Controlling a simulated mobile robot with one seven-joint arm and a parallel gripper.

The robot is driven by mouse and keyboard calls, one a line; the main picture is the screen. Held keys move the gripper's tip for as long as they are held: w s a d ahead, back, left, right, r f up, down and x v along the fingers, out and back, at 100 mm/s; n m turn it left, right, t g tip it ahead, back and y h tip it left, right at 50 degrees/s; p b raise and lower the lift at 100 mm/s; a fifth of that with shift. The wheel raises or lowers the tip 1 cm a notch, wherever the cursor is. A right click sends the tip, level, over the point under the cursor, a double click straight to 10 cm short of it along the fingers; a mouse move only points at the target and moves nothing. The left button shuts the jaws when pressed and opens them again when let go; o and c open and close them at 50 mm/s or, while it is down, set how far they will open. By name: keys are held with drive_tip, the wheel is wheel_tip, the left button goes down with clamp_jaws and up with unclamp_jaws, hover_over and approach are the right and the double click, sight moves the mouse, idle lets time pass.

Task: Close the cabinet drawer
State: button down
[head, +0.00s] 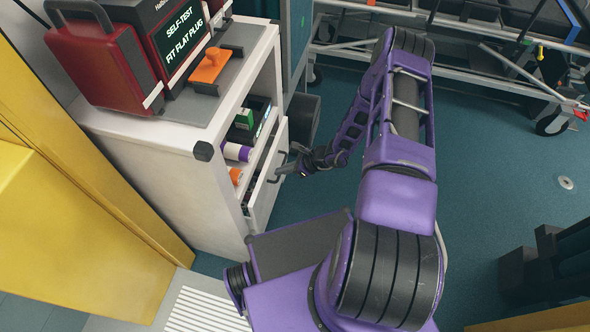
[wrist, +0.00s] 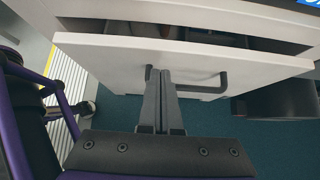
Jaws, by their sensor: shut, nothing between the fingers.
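The cabinet (head: 160,160) is white and stands at the left in the head view. Its lower drawer (head: 267,180) is partly pulled out. In the wrist view the drawer front (wrist: 110,58) stands away from the cabinet body, with a dark gap above it. A dark bar handle (wrist: 205,85) runs across the drawer front; it also shows in the head view (head: 286,169). My gripper (head: 298,163) is at the drawer front by the handle. In the wrist view its shut fingers (wrist: 162,75) overlap the handle's left part; I cannot tell whether they touch it.
A red case (head: 105,60), a test unit and an orange plug sit on the cabinet top. Small items lie on the open shelf. A yellow panel (head: 60,170) stands at the left. A wheeled stretcher (head: 500,50) is at the back.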

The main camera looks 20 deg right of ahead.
sight(265, 168)
drive_tip(key=shift+w+a, duration=0.6)
drive_tip(key=shift+a, duration=0.3)
drive_tip(key=w+a, duration=0.1)
drive_tip(key=w+a+b, duration=0.1)
drive_tip(key=a, duration=0.1)
drive_tip(key=shift+w+a, duration=0.15)
drive_tip(key=shift+w+a+r, duration=0.1)
drive_tip(key=shift+a, duration=0.1)
